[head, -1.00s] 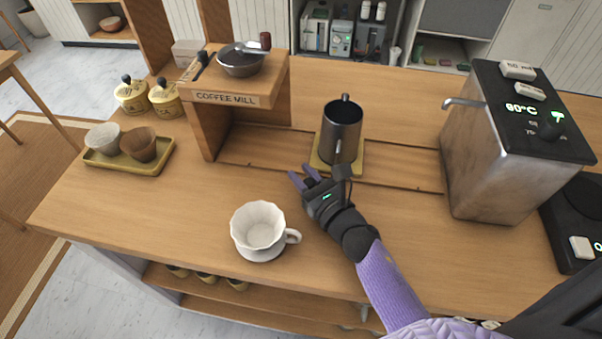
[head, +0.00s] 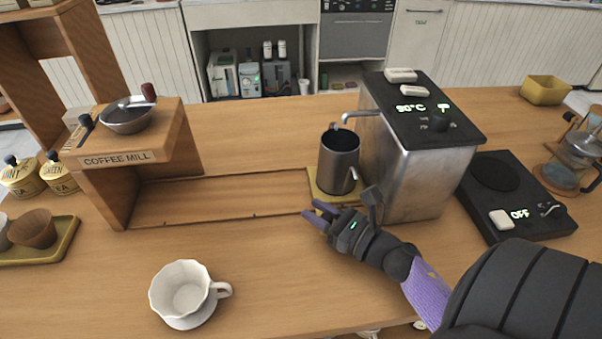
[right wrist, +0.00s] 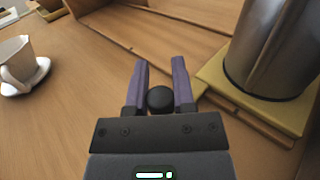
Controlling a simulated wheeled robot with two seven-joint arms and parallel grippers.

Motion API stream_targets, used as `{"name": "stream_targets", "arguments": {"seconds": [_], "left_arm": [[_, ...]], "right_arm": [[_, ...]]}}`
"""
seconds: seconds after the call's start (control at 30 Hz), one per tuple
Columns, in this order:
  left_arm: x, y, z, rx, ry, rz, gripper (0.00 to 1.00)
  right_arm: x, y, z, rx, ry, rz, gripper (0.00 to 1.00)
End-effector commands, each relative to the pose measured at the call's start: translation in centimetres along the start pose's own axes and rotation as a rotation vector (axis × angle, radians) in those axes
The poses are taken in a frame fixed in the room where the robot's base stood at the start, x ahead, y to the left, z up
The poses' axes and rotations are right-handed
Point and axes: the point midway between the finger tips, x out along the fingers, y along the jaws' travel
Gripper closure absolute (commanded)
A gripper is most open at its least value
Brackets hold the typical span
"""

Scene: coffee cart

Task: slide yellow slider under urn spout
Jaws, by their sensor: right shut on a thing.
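The yellow slider (head: 317,188) lies in the track at its right end, against the steel urn (head: 415,165). It carries a dark metal pitcher (head: 338,160), upright, and also shows at the right of the right wrist view (right wrist: 213,76). The urn spout (head: 360,114) reaches left, and its tip appears over the pitcher's open mouth. My right gripper (head: 315,213) is at the slider's front left. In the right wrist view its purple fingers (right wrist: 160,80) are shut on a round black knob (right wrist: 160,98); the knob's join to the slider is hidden. My left gripper is not in view.
The wooden track (head: 225,200) is empty left of the slider, up to the coffee mill stand (head: 110,195). A white dripper cup (head: 185,290) stands near the front edge. A black hot plate (head: 510,195) is right of the urn. A tray (head: 62,240) with cups is far left.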

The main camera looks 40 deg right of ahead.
Motion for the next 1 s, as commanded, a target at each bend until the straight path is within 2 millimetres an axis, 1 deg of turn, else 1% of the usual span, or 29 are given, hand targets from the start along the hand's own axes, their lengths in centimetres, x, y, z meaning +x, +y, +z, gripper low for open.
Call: {"name": "stream_targets", "arguments": {"seconds": [0.13, 0.47, 0.5, 0.57, 0.6, 0.67, 0.9, 0.97, 1.0], "left_arm": [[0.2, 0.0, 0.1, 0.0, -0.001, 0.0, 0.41], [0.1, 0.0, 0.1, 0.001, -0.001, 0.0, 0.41], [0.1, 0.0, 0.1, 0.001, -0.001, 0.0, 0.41], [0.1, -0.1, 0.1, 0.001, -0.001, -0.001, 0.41], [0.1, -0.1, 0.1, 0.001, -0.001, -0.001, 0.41], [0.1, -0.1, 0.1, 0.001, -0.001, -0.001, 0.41], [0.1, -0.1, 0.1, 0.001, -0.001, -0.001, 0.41], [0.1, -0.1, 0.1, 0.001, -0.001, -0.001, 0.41], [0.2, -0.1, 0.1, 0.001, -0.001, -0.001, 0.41]], "right_arm": [[-0.4, -0.4, -0.1, 0.001, 0.002, 0.0, 1.0], [-0.5, -0.6, -0.1, -0.001, 0.003, -0.004, 1.0], [-0.5, -0.6, -0.1, -0.001, 0.003, -0.004, 0.67], [-0.5, -0.6, -0.1, -0.001, 0.003, -0.005, 0.54], [-0.5, -0.5, 0.0, -0.001, 0.003, -0.004, 0.46], [-0.5, -0.5, 0.0, 0.0, 0.002, -0.003, 0.33], [-0.5, -0.5, 0.0, 0.0, 0.001, -0.001, 0.33], [-0.7, -0.4, -0.1, 0.001, 0.002, -0.002, 0.33], [-1.2, -0.5, -0.1, 0.001, 0.003, -0.003, 0.33]]}}
